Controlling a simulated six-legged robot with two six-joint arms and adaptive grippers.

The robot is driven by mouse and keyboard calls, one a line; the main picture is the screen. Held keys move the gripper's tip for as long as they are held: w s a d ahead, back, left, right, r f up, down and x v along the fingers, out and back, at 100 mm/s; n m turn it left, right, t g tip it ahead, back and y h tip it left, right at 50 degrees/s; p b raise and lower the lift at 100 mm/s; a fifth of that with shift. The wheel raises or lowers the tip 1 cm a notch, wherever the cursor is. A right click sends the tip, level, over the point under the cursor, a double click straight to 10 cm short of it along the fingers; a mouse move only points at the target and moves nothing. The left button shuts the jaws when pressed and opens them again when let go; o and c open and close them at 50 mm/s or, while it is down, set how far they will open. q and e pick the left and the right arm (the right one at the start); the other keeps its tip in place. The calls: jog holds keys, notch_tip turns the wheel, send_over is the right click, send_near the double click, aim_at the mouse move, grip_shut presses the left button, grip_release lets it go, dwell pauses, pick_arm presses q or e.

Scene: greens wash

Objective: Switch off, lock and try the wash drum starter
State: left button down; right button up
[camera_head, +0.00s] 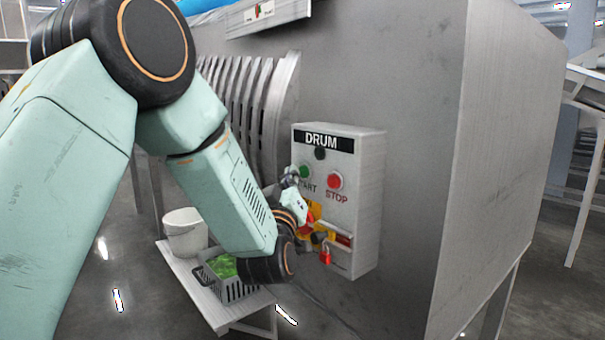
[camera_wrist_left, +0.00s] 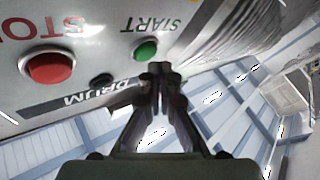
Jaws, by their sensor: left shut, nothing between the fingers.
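The grey starter box labelled DRUM (camera_head: 365,215) is on the side of the big grey machine. On it are a green START button (camera_head: 305,171), a red STOP button (camera_head: 335,181) and a small dark lamp (camera_head: 320,153). Below them a red and yellow switch (camera_head: 316,212) is partly hidden by my left wrist. A red padlock (camera_head: 325,256) is at the box's lower part. My left gripper (camera_head: 290,179) is shut and empty beside the START button. In the left wrist view its fingertips (camera_wrist_left: 160,69) are just by the green button (camera_wrist_left: 146,49); I cannot tell whether they touch. My right gripper is out of view.
A low white table (camera_head: 225,315) stands below my left arm, with a white bucket (camera_head: 186,235) and a grey crate (camera_head: 238,291) of greens. Curved metal slats (camera_head: 265,95) are left of the box. The machine's front is bare right of the box.

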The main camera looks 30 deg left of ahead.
pick_arm(q)
jog(key=shift+w+d, duration=0.15)
jog(key=shift+w, duration=0.1)
jog(key=shift+w+d, duration=0.2)
jog(key=shift+w, duration=0.25)
dwell(0.8)
jog(key=shift+s+a, duration=0.1)
jog(key=shift+s, duration=0.05)
jog(key=shift+s+a, duration=0.35)
jog(key=shift+s, duration=0.3)
jog(key=shift+s, duration=0.1)
jog(key=shift+s+a, duration=0.3)
jog(key=shift+s, duration=0.4)
jog(key=shift+s+a, duration=0.35)
jog(key=shift+s, duration=0.4)
jog(key=shift+s+a, duration=0.3)
jog(key=shift+s, duration=0.4)
